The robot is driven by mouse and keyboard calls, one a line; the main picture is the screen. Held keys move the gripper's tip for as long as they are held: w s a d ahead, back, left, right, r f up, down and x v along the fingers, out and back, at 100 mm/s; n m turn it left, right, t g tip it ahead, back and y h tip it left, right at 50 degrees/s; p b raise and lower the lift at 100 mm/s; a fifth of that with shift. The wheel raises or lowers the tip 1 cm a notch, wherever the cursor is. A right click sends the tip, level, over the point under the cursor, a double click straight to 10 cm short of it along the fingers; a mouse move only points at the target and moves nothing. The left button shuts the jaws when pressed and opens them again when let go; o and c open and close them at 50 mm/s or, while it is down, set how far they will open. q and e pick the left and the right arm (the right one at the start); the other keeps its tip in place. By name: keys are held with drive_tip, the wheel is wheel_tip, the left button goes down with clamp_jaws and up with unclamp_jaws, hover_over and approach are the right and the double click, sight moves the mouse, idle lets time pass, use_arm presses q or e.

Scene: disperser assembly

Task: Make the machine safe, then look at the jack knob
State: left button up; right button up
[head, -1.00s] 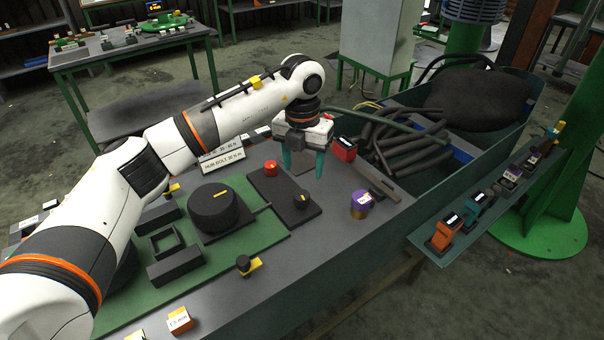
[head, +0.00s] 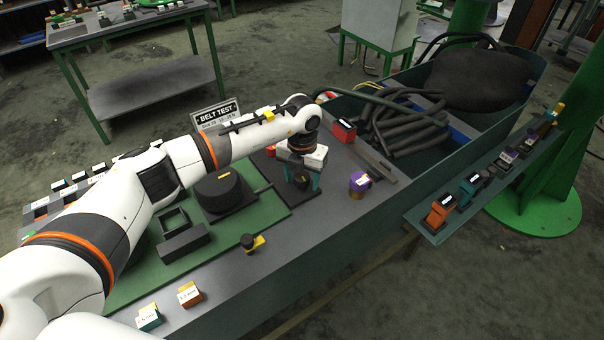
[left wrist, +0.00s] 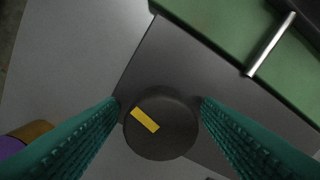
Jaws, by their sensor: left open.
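A round dark knob with a yellow mark (left wrist: 158,128) sits on a dark plate; in the head view it (head: 301,182) is partly covered by my left gripper (head: 302,179). The gripper's teal fingers are open, one on each side of the knob; contact cannot be told. The red button (head: 271,151) beside the plate is partly hidden by my arm. A large black drum (head: 217,198) with a yellow mark stands on the green board. A small black knob with a yellow part (head: 250,242) is near the front edge. Which knob is the jack knob cannot be told.
A purple and gold cylinder (head: 359,184) and a red box (head: 344,131) stand right of the plate. A bin of black hoses (head: 405,125) lies beyond. Labelled blocks (head: 189,294) are at the front. A "BELT TEST" sign (head: 215,113) stands behind my arm.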

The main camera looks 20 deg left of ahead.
use_arm(q)
drive_tip(key=shift+f, duration=0.1)
drive_tip(key=shift+c, duration=0.6)
drive_tip(key=c, duration=0.9)
use_arm(e)
drive_tip(key=shift+s+f, duration=0.1)
drive_tip(key=shift+s, duration=0.8)
use_arm(q)
drive_tip(key=shift+n, duration=0.3)
use_arm(e)
drive_tip(key=shift+w, duration=0.15)
